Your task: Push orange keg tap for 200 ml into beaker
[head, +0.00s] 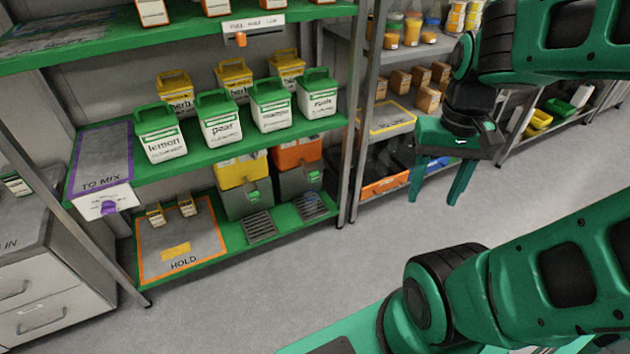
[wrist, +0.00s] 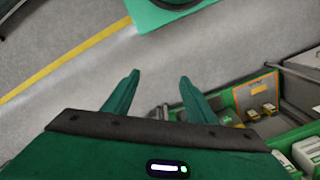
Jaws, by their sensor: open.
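In the head view, the orange keg (head: 297,153) sits on a grey stand on the lowest green shelf, at its right end. Its small green tap (head: 314,177) is on the front. A drip grate (head: 309,206) lies below it; I cannot tell if a clear beaker stands there. My gripper (head: 436,202) is open and empty, hanging over the floor to the right of the shelf, well apart from the keg. In the wrist view, its two fingers (wrist: 160,76) are spread with nothing between them.
A yellow keg (head: 241,172) stands left of the orange one. Two small labelled items (head: 155,213) stand on the orange-edged HOLD mat (head: 207,254). Labelled boxes (head: 219,122) fill the shelf above. A metal post (head: 357,120) stands between keg and gripper. The floor (head: 330,285) in front is clear.

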